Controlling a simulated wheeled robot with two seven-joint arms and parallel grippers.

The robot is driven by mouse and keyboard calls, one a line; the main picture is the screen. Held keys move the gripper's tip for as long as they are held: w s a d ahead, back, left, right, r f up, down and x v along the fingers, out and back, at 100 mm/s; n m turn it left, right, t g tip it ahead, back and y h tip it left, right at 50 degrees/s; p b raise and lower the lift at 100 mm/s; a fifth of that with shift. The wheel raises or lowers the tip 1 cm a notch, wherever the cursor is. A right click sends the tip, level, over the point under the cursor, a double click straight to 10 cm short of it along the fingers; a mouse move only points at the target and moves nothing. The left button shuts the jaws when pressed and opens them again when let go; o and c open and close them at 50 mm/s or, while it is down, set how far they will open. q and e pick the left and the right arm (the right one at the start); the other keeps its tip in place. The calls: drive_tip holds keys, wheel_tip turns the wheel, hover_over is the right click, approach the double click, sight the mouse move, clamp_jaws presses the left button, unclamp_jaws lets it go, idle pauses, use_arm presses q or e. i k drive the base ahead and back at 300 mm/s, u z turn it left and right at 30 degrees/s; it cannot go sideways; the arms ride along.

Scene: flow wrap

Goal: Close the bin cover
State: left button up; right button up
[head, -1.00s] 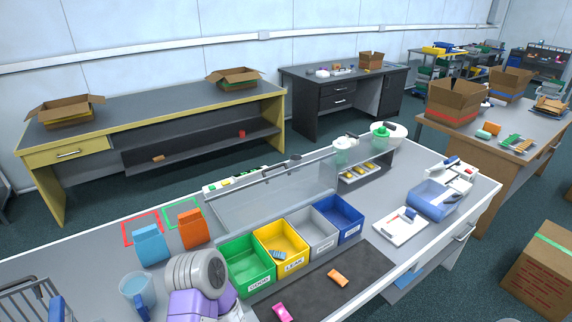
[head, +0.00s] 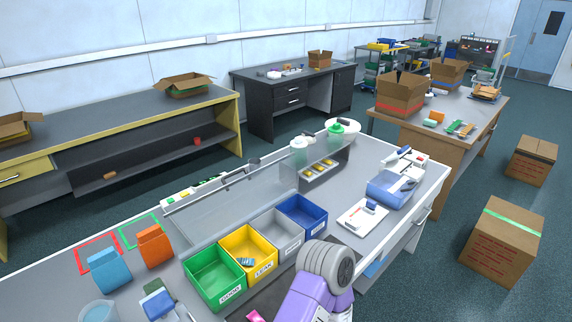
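The bin cover (head: 230,206) is a clear panel with a grey rail along its upper edge. It stands raised behind the row of bins, leaving their tops uncovered. The row holds a green bin (head: 199,268) labelled GOOD, a yellow bin (head: 234,240) labelled LEAK, a grey bin (head: 283,222) and a blue bin (head: 308,203). A small blue-grey packet (head: 246,262) lies in the yellow bin. A purple and grey link of my arm is in front of the grey bin and hides part of the bench. Neither gripper shows.
A blue pouch (head: 110,272) and an orange pouch (head: 155,247) stand left of the bins. A clear cup (head: 98,312) is at the lower left. A white scale (head: 362,216) and a blue device (head: 391,189) stand to the right.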

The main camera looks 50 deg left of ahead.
sight(248, 175)
drive_tip(key=z, duration=0.05)
drive_tip(key=i, duration=1.2)
drive_tip(key=u, duration=1.4)
